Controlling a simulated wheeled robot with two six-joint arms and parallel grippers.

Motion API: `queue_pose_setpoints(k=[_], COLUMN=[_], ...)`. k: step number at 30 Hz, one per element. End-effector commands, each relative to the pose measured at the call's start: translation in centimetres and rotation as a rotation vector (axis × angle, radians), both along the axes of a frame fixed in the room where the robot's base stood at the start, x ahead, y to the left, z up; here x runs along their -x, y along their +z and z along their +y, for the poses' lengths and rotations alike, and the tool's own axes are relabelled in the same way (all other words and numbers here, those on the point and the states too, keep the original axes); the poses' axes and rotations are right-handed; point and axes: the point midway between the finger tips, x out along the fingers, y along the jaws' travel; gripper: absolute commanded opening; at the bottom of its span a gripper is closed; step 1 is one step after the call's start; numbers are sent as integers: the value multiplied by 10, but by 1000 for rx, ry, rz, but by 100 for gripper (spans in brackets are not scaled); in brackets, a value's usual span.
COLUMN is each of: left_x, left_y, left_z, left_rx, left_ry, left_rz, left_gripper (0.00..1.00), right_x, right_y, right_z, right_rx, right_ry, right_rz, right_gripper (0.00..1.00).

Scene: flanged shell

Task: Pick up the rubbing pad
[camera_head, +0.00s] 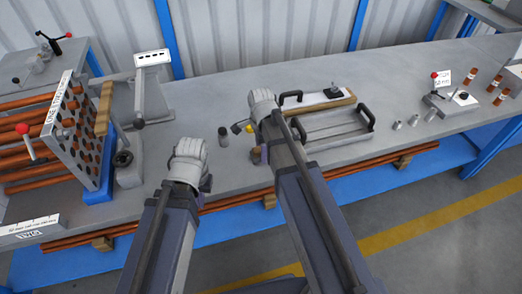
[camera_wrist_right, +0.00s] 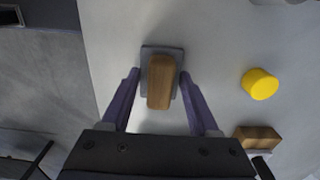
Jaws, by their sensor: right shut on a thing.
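The rubbing pad (camera_wrist_right: 160,84), a tan wooden block on a thin grey plate, lies between the fingers of my right gripper (camera_wrist_right: 160,73) in the right wrist view. The fingers are shut on its two sides. I cannot tell whether the pad touches the bench. In the head view my right wrist (camera_head: 263,100) is over the middle of the bench, and the arm hides the fingers and the pad. My left wrist (camera_head: 190,160) is near the front edge; its fingers are not clearly visible.
A yellow cap (camera_wrist_right: 260,84) and a second wooden block (camera_wrist_right: 258,138) lie to the right in the right wrist view. A black-handled tray (camera_head: 335,125) stands right of my right arm. A rack of copper tubes (camera_head: 75,130) stands left. Small metal cylinders (camera_head: 413,119) stand further right.

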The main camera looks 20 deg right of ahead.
Motion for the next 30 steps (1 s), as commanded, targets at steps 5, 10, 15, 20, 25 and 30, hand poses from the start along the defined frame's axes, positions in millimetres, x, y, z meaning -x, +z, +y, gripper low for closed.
queue_pose_setpoints(k=[5, 10, 15, 20, 25, 30], left_x=[0, 0, 0, 0, 0, 0], left_y=[23, 49, 76, 92, 95, 94], left_z=[0, 0, 0, 0, 0, 0], left_rx=[0, 0, 0, 0, 0, 0], left_ry=[0, 0, 0, 1, 0, 0], left_rz=[0, 0, 0, 0, 0, 0], left_gripper=[0, 0, 0, 0, 0, 0], right_x=[0, 0, 0, 0, 0, 0], right_y=[23, 49, 76, 92, 95, 94], right_z=[0, 0, 0, 0, 0, 0], right_rx=[0, 0, 0, 0, 0, 0], right_ry=[0, 0, 0, 0, 0, 0], right_rz=[0, 0, 0, 0, 0, 0], right_gripper=[4, 4, 4, 4, 4, 4])
